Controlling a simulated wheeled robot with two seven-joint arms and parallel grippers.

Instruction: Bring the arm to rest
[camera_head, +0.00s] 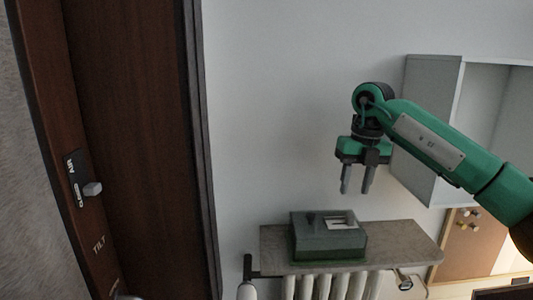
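My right arm (440,150) is green with a grey plate on its forearm and comes in from the right edge. My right gripper (356,180) points downward with its two grey fingers apart and nothing between them. It hangs in front of the pale wall, above a green-grey box in the picture. My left arm and gripper do not show.
The green-grey box (328,240) rests on a stone-like ledge (405,240) above a white radiator (330,286). A white shelf (432,90) stands behind my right arm.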

